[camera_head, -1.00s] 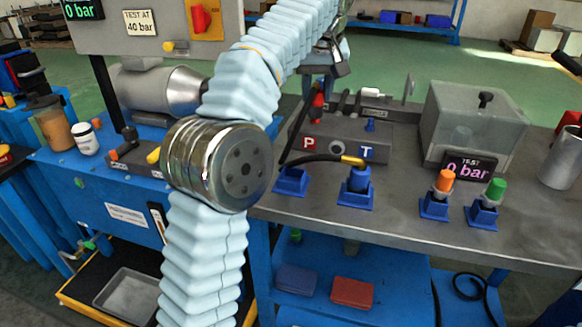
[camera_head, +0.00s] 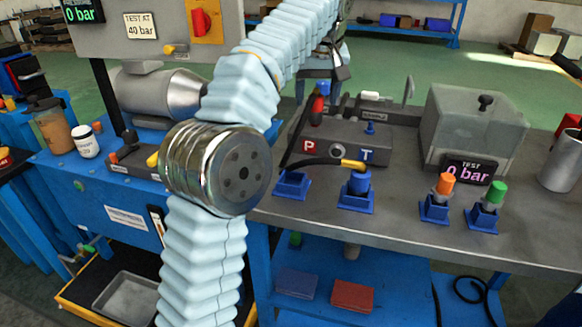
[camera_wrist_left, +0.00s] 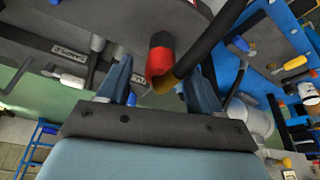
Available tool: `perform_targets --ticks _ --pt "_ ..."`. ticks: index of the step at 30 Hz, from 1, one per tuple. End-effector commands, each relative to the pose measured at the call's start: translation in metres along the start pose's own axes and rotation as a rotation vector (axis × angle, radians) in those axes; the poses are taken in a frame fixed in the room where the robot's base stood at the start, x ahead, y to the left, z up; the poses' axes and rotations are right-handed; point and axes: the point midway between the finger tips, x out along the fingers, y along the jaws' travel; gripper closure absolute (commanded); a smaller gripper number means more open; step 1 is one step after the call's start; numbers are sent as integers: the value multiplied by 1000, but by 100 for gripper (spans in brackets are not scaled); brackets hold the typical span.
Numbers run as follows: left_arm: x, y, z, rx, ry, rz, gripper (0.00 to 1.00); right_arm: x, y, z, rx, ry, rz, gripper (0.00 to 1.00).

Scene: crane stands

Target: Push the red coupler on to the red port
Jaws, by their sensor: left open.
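The red coupler (camera_head: 317,110) stands at the left back of the grey port block (camera_head: 350,146), with a black hose beside it. In the left wrist view the red coupler (camera_wrist_left: 161,60) shows just beyond the fingers, with the hose close beside it. The port block has a red P label (camera_head: 309,146) and a blue T label. The join between coupler and red port is not clear. My left gripper (camera_head: 335,68) is above and behind the coupler. In the left wrist view its fingers (camera_wrist_left: 155,88) are apart, with nothing gripped. My right gripper is not in view.
A yellow-ended hose (camera_head: 350,163) runs to the blue holder in front of the block. Orange (camera_head: 445,184) and green (camera_head: 495,191) capped pieces stand in blue holders at right. A clear box (camera_head: 475,125) stands behind them. My left arm hides the bench's left middle.

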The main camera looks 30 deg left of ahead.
Motion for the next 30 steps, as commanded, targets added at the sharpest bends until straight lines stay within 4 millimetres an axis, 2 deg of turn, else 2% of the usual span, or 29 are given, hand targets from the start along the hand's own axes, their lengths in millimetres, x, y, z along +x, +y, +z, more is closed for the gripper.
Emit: perform_targets --ticks 6,14,25,30 --pt "-24 0 -1 0 1 2 35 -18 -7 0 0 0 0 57" --pt "-44 0 -1 0 0 1 35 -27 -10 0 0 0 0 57" --pt "-46 0 0 0 0 1 35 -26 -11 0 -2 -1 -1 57" --pt "-57 1 -1 0 2 1 35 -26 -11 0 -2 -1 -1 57"
